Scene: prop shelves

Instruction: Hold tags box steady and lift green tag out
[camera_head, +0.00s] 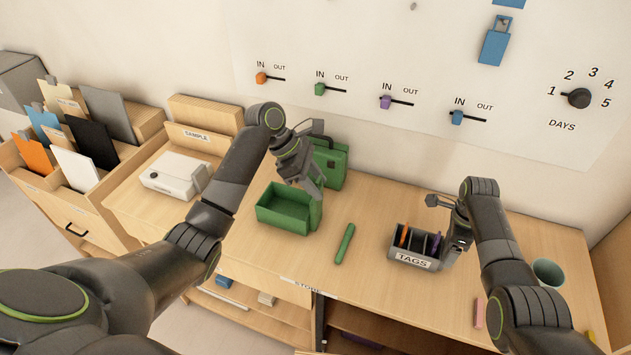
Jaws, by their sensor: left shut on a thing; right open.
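The grey tags box (413,263), labelled TAGS, stands on the table at right of centre. An orange tag (404,236) and a purple tag (436,245) stick up in it; I cannot make out a green tag there. My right gripper (449,236) is open at the box's right side, partly hiding it; I cannot tell if they touch. My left gripper (316,193) is away from the tags box, shut on the right side of an open green box (283,222).
A green stick-like piece (345,243) lies between the green box and tags box. A green case (331,163) stands behind the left gripper. A white device (174,176) is at left.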

